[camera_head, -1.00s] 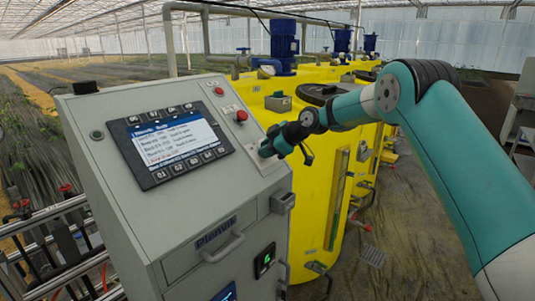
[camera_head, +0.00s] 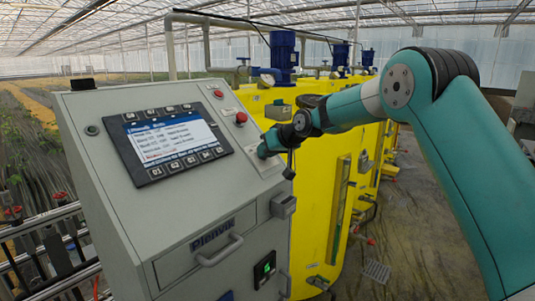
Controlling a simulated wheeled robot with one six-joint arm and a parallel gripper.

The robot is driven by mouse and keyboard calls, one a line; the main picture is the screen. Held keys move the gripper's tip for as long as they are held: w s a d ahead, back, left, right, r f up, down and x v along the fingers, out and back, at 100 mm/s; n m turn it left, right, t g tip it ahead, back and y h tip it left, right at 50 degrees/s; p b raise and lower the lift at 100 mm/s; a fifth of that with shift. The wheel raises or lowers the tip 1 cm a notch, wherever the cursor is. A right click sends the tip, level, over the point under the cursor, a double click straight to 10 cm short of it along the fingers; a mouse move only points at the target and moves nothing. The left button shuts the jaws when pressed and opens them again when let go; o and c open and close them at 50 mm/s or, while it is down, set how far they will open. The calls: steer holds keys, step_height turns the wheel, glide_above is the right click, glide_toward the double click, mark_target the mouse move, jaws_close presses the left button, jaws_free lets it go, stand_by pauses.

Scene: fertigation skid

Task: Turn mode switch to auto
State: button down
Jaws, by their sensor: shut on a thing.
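The grey control cabinet (camera_head: 190,205) stands at the left with a sloped front panel. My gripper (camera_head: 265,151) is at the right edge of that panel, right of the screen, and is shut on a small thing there. The mode switch is hidden behind the jaws, so its position and label cannot be read. My teal arm comes in from the right side.
A screen with buttons (camera_head: 178,142) is on the panel. A red button (camera_head: 241,118) sits above my gripper. A drawer with a handle (camera_head: 219,250) is below. Yellow tanks (camera_head: 315,200) with blue motors (camera_head: 283,52) stand behind, close to my arm.

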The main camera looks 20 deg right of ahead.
steer(key=m+h, duration=0.1)
steer(key=m, duration=0.4)
steer(key=shift+w+d+r, duration=0.1)
steer(key=shift+r, duration=0.05)
steer(key=shift+m, duration=0.5)
steer(key=c, duration=1.3)
jaws_free()
steer(key=shift+o, duration=0.4)
steer(key=b+v, duration=0.5)
steer(key=v, duration=1.2)
steer(key=shift+s, duration=0.25)
